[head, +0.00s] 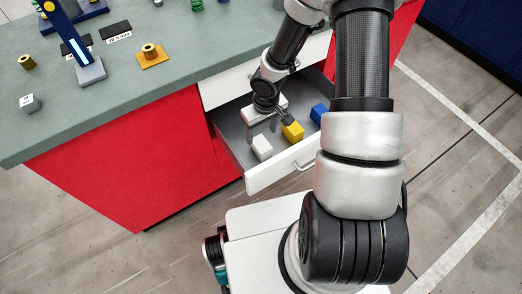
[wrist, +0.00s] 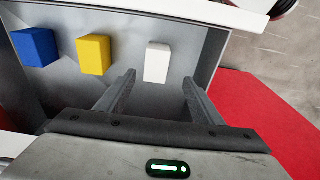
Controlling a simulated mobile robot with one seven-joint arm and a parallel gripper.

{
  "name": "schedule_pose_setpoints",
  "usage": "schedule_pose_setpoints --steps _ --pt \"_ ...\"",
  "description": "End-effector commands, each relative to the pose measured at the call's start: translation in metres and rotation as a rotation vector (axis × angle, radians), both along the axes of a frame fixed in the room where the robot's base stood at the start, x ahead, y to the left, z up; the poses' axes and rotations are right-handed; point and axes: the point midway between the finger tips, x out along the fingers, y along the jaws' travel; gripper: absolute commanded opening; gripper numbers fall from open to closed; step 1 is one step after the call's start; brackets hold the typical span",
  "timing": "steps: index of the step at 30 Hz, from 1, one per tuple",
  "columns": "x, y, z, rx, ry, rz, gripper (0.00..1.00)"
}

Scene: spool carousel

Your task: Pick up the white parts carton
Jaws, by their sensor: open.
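The white parts carton (head: 262,147) is a small white block in the open drawer, nearest the drawer's left side in the head view. In the wrist view the white carton (wrist: 158,62) stands beyond the fingertips, between the lines of the two fingers but closer to the left one. My gripper (wrist: 160,85) is open and empty, with a gap to the carton. In the head view my gripper (head: 275,120) is over the drawer, partly hidden by my own wrist.
A yellow block (head: 293,131) and a blue block (head: 318,113) share the grey drawer (head: 235,132) with the carton. The drawer sticks out of a red cabinet (head: 140,160) under a green worktop (head: 150,85).

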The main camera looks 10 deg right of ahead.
Motion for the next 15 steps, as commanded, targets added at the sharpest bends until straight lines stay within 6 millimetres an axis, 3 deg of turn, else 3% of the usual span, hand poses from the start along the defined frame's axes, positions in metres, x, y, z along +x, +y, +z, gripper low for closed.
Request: schedule_pose_setpoints --steps 1,3,15 --pt "0.001 0.001 -0.017 0.0 0.001 0.003 0.61" --pt "0.002 0.001 -0.029 0.0 0.002 0.002 0.61" --pt "0.008 -0.001 -0.066 -0.001 0.002 -0.001 0.61"
